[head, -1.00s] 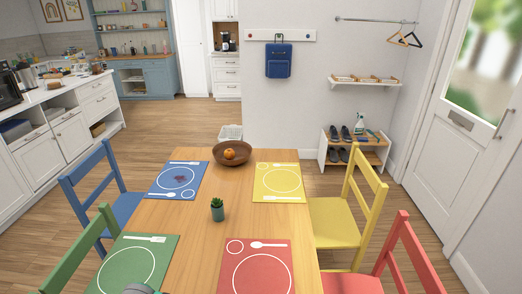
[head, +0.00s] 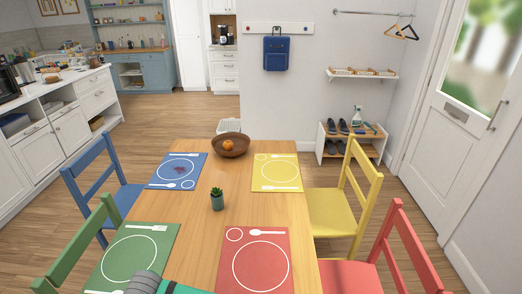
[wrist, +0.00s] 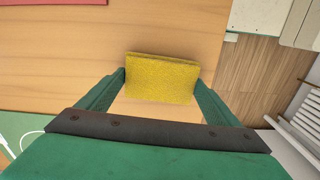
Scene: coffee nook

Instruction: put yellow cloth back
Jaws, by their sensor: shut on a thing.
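The yellow cloth (wrist: 161,77) is a thick, folded-looking yellow pad in the wrist view, held between the two green fingers of my gripper (wrist: 160,80). The fingers press on its left and right sides. Wooden tabletop shows behind it; I cannot tell how high it is above the table. In the head view only part of my grey and green arm (head: 150,283) shows at the bottom edge, over the green placemat (head: 128,258). The cloth is hidden there.
The table (head: 205,215) bears blue (head: 178,171), yellow (head: 276,172) and red (head: 257,262) placemats, a small plant (head: 217,200) and a brown fruit bowl (head: 231,145). The blue placemat has a reddish stain. Chairs flank the table. A shoe rack (head: 350,142) holds a spray bottle (head: 357,117).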

